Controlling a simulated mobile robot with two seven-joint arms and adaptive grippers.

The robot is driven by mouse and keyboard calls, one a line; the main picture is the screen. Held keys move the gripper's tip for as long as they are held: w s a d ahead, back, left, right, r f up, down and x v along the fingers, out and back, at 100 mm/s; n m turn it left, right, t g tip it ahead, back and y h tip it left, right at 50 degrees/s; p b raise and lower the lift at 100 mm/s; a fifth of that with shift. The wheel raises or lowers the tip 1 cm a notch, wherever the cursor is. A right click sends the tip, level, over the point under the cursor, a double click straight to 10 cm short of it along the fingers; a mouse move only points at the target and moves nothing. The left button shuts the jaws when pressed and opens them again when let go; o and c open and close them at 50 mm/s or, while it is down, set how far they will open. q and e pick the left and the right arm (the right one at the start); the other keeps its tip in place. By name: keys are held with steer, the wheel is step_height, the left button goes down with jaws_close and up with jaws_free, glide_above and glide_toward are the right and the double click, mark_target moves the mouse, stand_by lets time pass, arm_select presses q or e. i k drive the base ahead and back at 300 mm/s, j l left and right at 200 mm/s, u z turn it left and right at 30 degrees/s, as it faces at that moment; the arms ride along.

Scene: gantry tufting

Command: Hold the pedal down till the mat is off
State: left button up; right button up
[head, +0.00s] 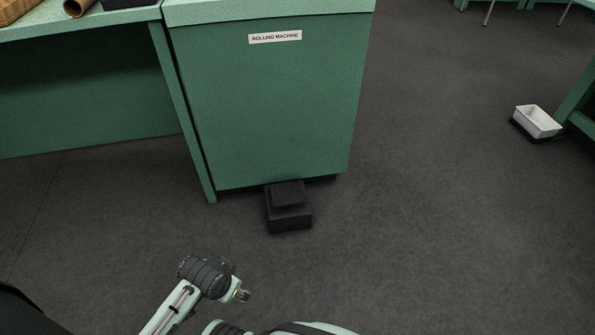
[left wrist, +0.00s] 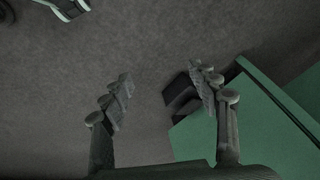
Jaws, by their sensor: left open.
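The black pedal (head: 289,207) sits on the floor at the foot of the green rolling machine (head: 275,100), against its front. My left arm reaches in at the bottom of the head view, apart from the pedal on the near side. My left gripper (left wrist: 164,88) is open and empty, its two fingers spread wide over the floor. In the left wrist view the pedal (left wrist: 180,90) shows beyond the right finger, partly hidden by it. No contact with the pedal shows. I cannot make out a mat. My right gripper is not in view.
A white bin (head: 537,121) stands on a dark base at the far right. The grey floor around the pedal is clear.

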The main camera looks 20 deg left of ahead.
mark_target(284, 195)
steer(key=i+j+z, duration=0.15)
steer(key=j, duration=0.2)
steer(key=i+j+z, duration=0.1)
steer(key=j, duration=0.3)
steer(key=i+j+z, duration=0.15)
steer(key=j, duration=0.25)
steer(key=i+j+z, duration=0.15)
steer(key=j, duration=0.3)
steer(key=i+j+z, duration=0.15)
steer(key=j, duration=0.25)
